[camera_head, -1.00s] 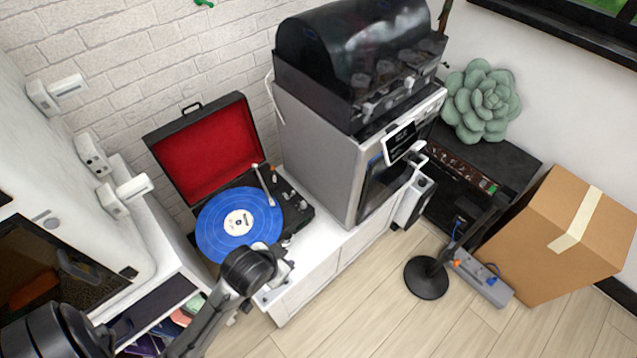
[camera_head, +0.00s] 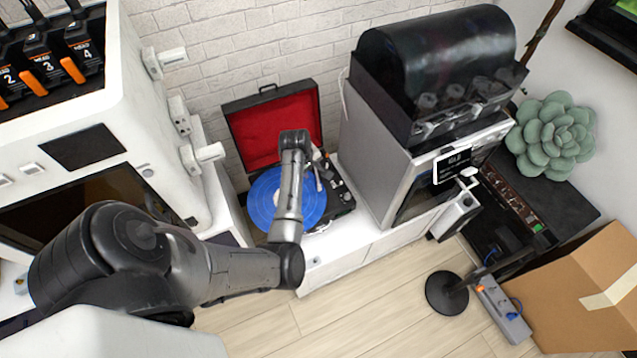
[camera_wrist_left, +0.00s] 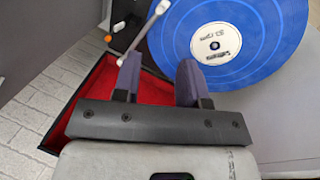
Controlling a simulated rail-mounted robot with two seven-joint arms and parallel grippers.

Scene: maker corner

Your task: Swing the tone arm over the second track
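The turntable (camera_head: 343,200) sits open with a blue record (camera_head: 267,200) on its platter. The white tone arm (camera_head: 318,179) lies at the right of the record in the head view. In the left wrist view, the tone arm (camera_wrist_left: 145,32) slants beside the record (camera_wrist_left: 225,45), and its lower end passes behind one finger. My left gripper (camera_wrist_left: 158,80) is open, its two dark fingers apart with nothing clearly between them. In the head view, my left arm reaches over the record and hides part of it, and the fingertips are hard to make out. My right gripper is out of view.
The red-lined lid (camera_head: 250,128) stands open behind the platter near the brick wall. A grey machine with a dark cover (camera_head: 437,65) stands close on the right. A white machine (camera_head: 150,115) is at the left. The white cabinet top (camera_head: 340,248) is clear in front.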

